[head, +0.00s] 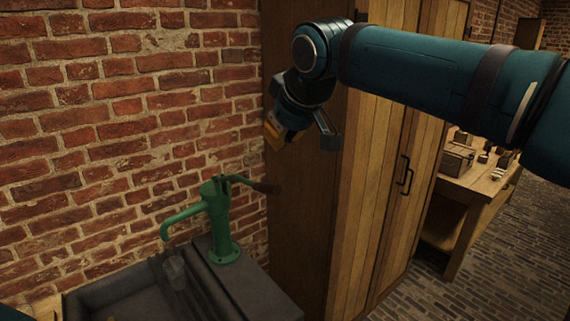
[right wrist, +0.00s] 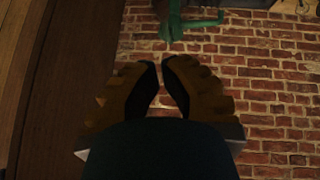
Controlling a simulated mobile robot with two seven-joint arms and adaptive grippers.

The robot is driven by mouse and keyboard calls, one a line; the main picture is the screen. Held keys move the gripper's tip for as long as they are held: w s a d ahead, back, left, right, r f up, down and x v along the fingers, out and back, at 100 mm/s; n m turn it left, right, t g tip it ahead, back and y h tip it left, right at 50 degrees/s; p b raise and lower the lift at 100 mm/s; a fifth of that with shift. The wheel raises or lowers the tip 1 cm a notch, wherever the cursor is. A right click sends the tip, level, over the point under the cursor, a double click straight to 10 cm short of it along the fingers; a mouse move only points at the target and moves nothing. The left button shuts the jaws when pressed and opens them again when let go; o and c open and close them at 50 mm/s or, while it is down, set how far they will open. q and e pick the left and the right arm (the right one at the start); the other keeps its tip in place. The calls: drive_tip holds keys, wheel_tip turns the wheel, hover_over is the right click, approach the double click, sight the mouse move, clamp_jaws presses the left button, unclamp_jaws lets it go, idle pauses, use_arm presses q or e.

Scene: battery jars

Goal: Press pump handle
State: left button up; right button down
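A green hand pump (head: 219,222) stands upright on a dark stone ledge by the brick wall. My right gripper (head: 272,137) is above the handle's grip, beside the wooden cabinet, apart from the pump. In the right wrist view, its fingertips (right wrist: 160,62) nearly meet, with nothing seen between them. Part of the green pump (right wrist: 174,22) shows beyond the fingers; I cannot make out the brown grip there. My left gripper is not in view.
A tall wooden cabinet (head: 370,210) stands close right of the pump. A wooden workbench (head: 480,192) with small items is farther right. The brick wall is behind.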

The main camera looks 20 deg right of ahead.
drive_tip(key=shift+s+d+r, duration=0.15)
drive_tip(key=shift+s+r, duration=0.05)
drive_tip(key=shift+r, duration=0.35)
hover_over(273, 186)
wheel_tip(273, 186, down, 8)
drive_tip(key=shift+f, duration=0.15)
drive_tip(key=shift+d+f, duration=0.15)
drive_tip(key=shift+f, duration=0.45)
drive_tip(key=shift+d+f, duration=0.15)
drive_tip(key=shift+f, duration=0.4)
drive_tip(key=shift+s+d+f, duration=0.1)
drive_tip(key=shift+d+f, duration=0.1)
drive_tip(key=shift+f, duration=0.45)
drive_tip(key=shift+b, duration=0.3)
